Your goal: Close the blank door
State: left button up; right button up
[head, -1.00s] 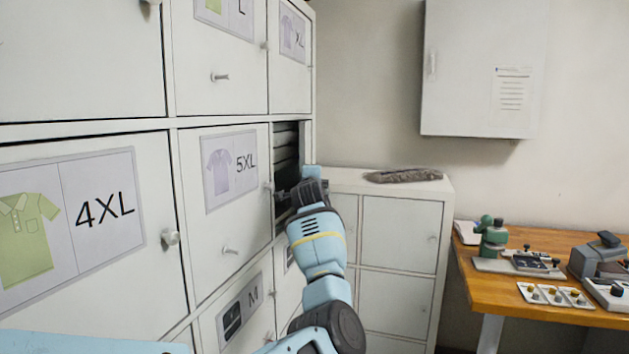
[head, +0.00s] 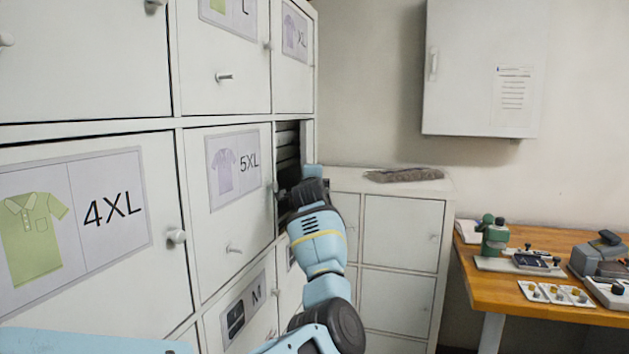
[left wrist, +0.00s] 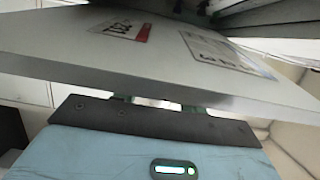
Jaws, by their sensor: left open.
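In the head view a white cabinet has labelled doors and an open, dark compartment (head: 288,145) right of the 5XL door (head: 226,215). My left gripper (head: 285,192) is at the lower part of this opening; its fingertips are partly hidden there. In the left wrist view a pale panel (left wrist: 150,68) with printed labels crosses close in front of the left gripper (left wrist: 155,103), which is open. I cannot tell whether it touches the panel. A door without a visible label (head: 80,60) is at upper left, flush with the front. My right gripper is not in view.
A low white locker (head: 402,235) with a dark flat object (head: 404,175) on top stands behind my arm. A wall cabinet (head: 480,70) hangs above. A wooden bench (head: 490,290) with several tools is at right.

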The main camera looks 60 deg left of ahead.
pick_arm(q)
jog(key=shift+d, duration=0.1)
jog(key=v, duration=0.7)
jog(key=shift+s+d+b, duration=0.2)
jog(key=shift+d+b, duration=0.05)
jog(key=shift+b, duration=0.1)
